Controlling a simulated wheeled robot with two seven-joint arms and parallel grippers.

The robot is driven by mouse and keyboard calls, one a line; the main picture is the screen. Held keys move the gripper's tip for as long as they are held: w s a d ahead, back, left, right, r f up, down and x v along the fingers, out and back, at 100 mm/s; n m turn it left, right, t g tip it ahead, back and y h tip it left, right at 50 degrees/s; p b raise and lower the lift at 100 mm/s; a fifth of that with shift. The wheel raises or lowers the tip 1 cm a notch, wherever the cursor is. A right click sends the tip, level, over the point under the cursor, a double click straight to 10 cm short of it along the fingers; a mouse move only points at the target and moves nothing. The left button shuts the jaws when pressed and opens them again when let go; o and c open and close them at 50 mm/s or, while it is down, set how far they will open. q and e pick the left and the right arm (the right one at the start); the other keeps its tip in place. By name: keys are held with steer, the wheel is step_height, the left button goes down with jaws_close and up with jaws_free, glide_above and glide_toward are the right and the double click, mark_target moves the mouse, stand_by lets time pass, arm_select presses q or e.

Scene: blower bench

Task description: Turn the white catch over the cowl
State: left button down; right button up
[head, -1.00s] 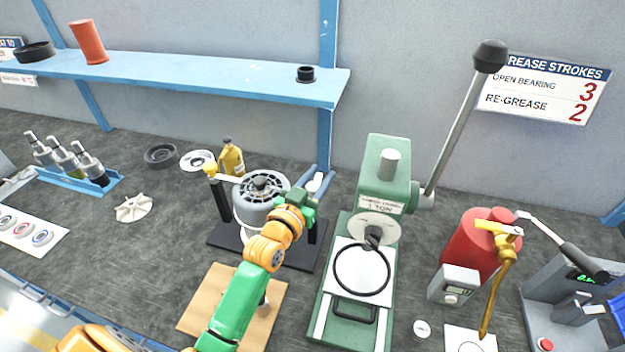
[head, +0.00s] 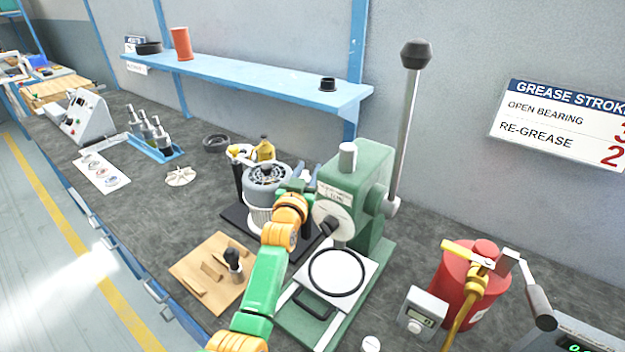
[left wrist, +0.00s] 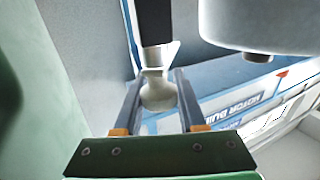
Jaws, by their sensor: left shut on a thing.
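The blower with its round grey cowl (head: 268,174) stands on a dark base (head: 236,218) in the head view. A dark post (head: 238,182) with a yellow top and a pale catch stands at its left. My left gripper (head: 297,186) is at the cowl's right side and hides the post there. In the left wrist view, my left gripper (left wrist: 159,92) is shut on the rounded grey knob of the white catch (left wrist: 164,52). This catch sits at the end of a black post (left wrist: 154,22). The cowl (left wrist: 270,25) is beside it, apart from the fingers. Whether the catch overlaps the cowl is unclear.
A green press (head: 358,190) with a tall lever stands close to the right of my gripper. A wooden block (head: 205,285) lies in front of the blower. A red grease canister (head: 465,285) stands at the right. A blue shelf (head: 250,82) runs behind.

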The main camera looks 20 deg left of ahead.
stand_by(0.4)
arm_select(q)
steer(key=c, duration=0.8)
jaws_free()
steer(key=shift+c, duration=0.2)
steer(key=o, duration=0.4)
steer(key=shift+w+f, duration=0.1)
steer(key=shift+w, duration=0.05)
steer(key=shift+c, duration=0.2)
steer(key=s+d, duration=0.1)
steer(key=s, duration=0.6)
steer(key=shift+d, duration=0.2)
